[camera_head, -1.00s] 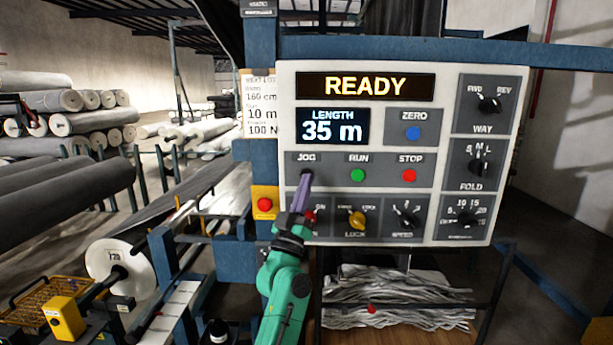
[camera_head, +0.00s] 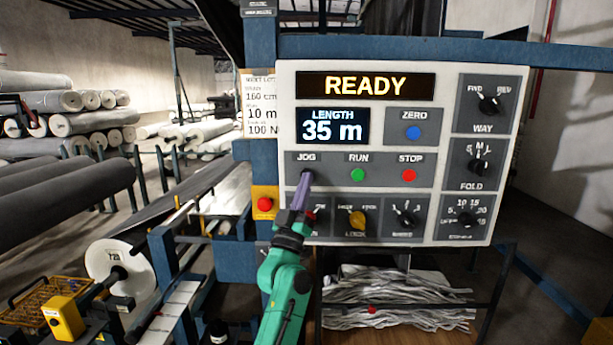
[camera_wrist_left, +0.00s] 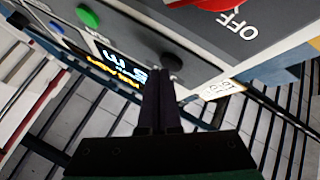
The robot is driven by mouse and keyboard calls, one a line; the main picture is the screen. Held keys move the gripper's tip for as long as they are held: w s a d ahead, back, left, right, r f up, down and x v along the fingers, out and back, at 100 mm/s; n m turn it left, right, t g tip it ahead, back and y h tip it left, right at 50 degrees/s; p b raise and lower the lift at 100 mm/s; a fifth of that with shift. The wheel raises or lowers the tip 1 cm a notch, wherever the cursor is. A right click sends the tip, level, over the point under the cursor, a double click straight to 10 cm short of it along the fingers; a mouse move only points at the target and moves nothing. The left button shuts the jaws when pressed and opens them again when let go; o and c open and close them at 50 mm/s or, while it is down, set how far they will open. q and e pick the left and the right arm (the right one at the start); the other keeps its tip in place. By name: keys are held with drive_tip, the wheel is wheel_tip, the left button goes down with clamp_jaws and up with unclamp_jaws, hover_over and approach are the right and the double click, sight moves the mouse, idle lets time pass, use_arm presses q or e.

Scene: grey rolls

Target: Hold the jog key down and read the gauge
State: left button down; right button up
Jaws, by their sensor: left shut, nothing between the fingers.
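The grey control panel (camera_head: 440,130) shows READY on top. Its length display (camera_head: 332,127) reads 35 m and also shows tilted in the left wrist view (camera_wrist_left: 118,66). My left gripper (camera_head: 306,176) is shut and empty, with its fingertips just below the JOG label, over the place of the jog key. The fingers hide that key in the head view. In the left wrist view, the black round jog key (camera_wrist_left: 172,62) is just beyond the fingertips (camera_wrist_left: 160,75); I cannot tell whether they touch. My right gripper is not in view.
The green RUN button (camera_head: 358,175), red STOP button (camera_head: 409,175) and blue ZERO button (camera_head: 413,133) are near. Below are a yellow lock knob (camera_head: 357,220) and a speed knob (camera_head: 405,217). A red button on a yellow box (camera_head: 265,204) is left of the panel.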

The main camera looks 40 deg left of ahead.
use_arm(q)
drive_tip(key=shift+w+a, duration=0.25)
drive_tip(key=shift+w, duration=0.1)
idle(0.5)
drive_tip(key=shift+s+d, duration=0.1)
idle(3.8)
drive_tip(key=shift+s+d, duration=0.4)
drive_tip(key=shift+s, duration=0.15)
drive_tip(key=s+d+p, duration=0.1)
drive_tip(key=s, duration=0.1)
drive_tip(key=s+d, duration=0.2)
drive_tip(key=shift+p, duration=0.35)
